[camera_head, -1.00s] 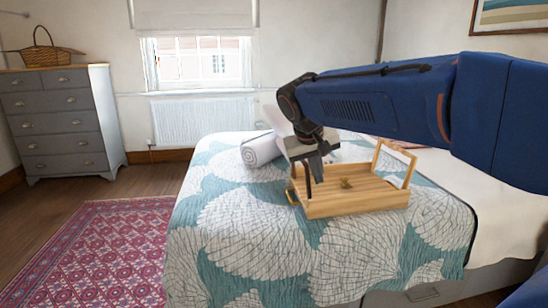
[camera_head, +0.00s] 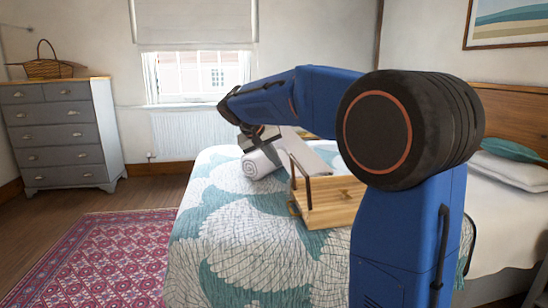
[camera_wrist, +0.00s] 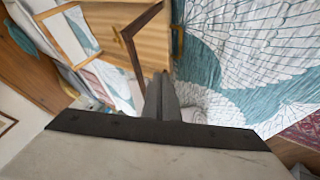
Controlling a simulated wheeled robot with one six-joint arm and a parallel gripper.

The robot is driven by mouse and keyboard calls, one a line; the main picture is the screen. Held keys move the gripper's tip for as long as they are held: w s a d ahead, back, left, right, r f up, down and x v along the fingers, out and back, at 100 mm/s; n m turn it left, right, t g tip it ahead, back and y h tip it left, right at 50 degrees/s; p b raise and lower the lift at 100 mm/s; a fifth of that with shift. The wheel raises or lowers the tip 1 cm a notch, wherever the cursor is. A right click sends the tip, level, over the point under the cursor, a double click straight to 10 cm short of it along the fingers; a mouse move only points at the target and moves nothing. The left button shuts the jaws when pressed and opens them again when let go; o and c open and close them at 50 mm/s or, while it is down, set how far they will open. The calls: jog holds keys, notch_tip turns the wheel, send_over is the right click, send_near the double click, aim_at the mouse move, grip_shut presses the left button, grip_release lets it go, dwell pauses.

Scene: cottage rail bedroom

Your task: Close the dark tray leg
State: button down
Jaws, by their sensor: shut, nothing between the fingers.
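The light wooden tray (camera_head: 335,205) lies on the bed, its right part hidden behind my arm in the head view. Its dark leg (camera_head: 300,171), a U-shaped frame, stands up at the tray's left end. The dark leg (camera_wrist: 137,50) also shows in the wrist view, close to the fingertips; contact cannot be told. The light leg (camera_wrist: 66,35) shows there at the tray's other end and is hidden in the head view. My gripper (camera_head: 266,148) is shut and empty, left of and beyond the dark leg. Its fingers (camera_wrist: 162,88) are together in the wrist view.
A rolled white towel (camera_head: 262,162) lies on the bed close to my gripper. The patterned teal and white bedspread (camera_head: 235,225) is clear left of and in front of the tray. White pillows (camera_head: 510,170) lie at the right. A grey chest of drawers (camera_head: 60,135) stands far left.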

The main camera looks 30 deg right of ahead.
jog(key=d+f, duration=0.4)
jog(key=d, duration=0.3)
jog(key=shift+w+d, duration=0.2)
jog(key=shift+d, duration=0.05)
jog(key=shift+f, duration=0.1)
jog(key=shift+d, duration=0.1)
